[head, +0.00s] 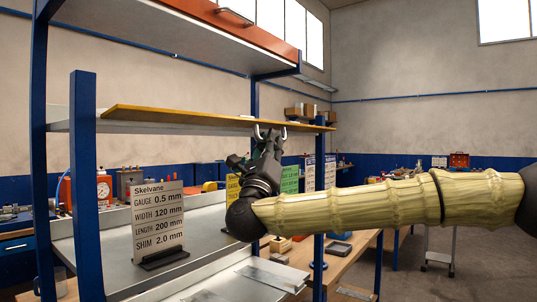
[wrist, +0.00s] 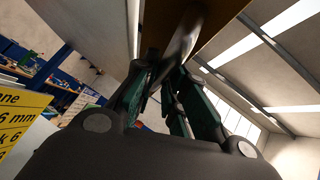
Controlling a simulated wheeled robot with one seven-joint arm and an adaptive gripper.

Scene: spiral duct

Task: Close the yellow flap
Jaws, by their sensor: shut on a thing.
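The yellow flap (head: 200,117) stands out nearly level in the head view, seen almost edge-on as a long ochre strip across the rack. A pale curved handle (head: 257,131) hangs from its underside near the right part. My gripper (head: 268,139) is just below the flap, pointing up, with its fingers shut on the handle. In the wrist view, the flap's brownish underside (wrist: 218,18) is at the top, and the grey handle (wrist: 184,38) runs between the fingers of my gripper (wrist: 165,80). The exact finger contact is partly hidden.
An orange flap (head: 240,24) with a metal handle is above. Below, a grey shelf (head: 105,262) bears a Skelvane sign (head: 158,220) and other signs, with a yellow sign (wrist: 18,122) close by in the wrist view. Blue posts (head: 84,180) frame the rack. Open floor lies at right.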

